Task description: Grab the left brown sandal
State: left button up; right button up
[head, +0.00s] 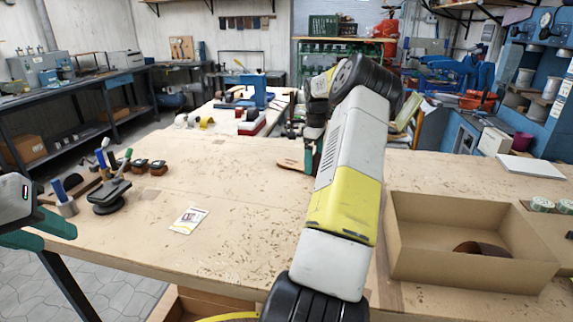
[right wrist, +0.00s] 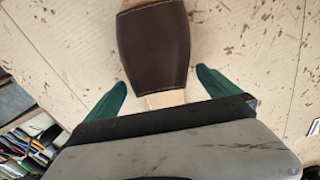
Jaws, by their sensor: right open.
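A sandal with a wide dark brown strap (right wrist: 155,45) lies on the wooden table. In the head view its tan sole (head: 291,164) shows just left of my right arm, which hides much of it. My right gripper (right wrist: 163,92) is open, its green fingers spread at either side of the sandal's near end, with the strap just beyond. Contact cannot be told. A second brown piece (head: 482,248), mostly hidden, lies in the cardboard box (head: 440,270) at the right. My left gripper (head: 45,232) is at the left edge, away from the sandals; its opening is unclear.
On the table (head: 250,225) at left are a black stand (head: 109,196), a tool cup (head: 66,205), small dark brushes (head: 150,166) and a printed card (head: 189,220). A white slab (head: 530,167) and small jars (head: 541,204) are at right. The table's middle is clear.

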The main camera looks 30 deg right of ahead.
jog(key=shift+f, duration=0.2)
jog(key=shift+c, duration=0.4)
jog(key=shift+r, duration=0.1)
jog(key=c, duration=1.6)
